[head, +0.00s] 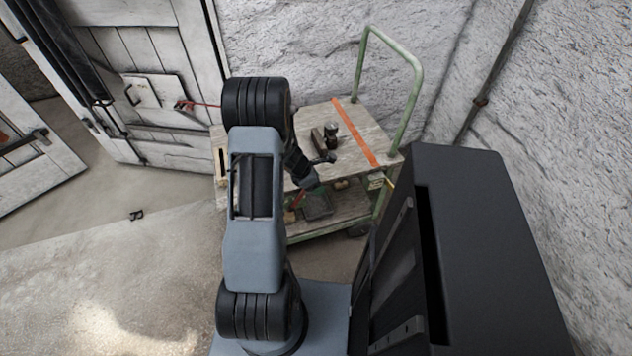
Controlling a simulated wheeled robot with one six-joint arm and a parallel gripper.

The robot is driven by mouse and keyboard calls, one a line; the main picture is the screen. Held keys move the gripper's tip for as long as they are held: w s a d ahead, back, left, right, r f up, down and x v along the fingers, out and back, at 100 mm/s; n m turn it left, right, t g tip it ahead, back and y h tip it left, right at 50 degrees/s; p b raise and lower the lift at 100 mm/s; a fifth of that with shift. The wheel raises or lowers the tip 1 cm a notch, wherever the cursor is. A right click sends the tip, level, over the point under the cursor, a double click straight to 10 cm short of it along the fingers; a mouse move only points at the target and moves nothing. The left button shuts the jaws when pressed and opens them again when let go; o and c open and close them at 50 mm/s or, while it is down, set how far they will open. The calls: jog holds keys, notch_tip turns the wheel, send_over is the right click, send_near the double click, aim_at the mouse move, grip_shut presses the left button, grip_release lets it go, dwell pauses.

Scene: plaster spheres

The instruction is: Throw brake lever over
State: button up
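A trolley (352,151) with a pale worn top and a green push handle (417,88) stands beyond my arm. A small red bar (297,201) shows below the trolley top, close to the end of my arm; it may be the brake lever, but I cannot tell for sure or see its position. My gripper (310,187) is at the trolley's near edge, pointing down beside the red bar. Its fingers are too small and dark to make out. I cannot tell whether it touches the bar. My arm hides part of the trolley's left side.
On the trolley top lie a dark block and a small metal piece (331,130), beside an orange stripe (354,132). The lower shelf (335,213) holds a few items. A white plank door (150,60) stands behind left. Rough walls close off back and right. Floor at left is mostly clear.

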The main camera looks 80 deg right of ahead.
jog(key=p+v, duration=0.2)
jog(key=v, duration=1.1)
jog(key=shift+w+r+p, duration=0.2)
jog(key=shift+r+p, duration=0.15)
jog(key=shift+p, duration=0.05)
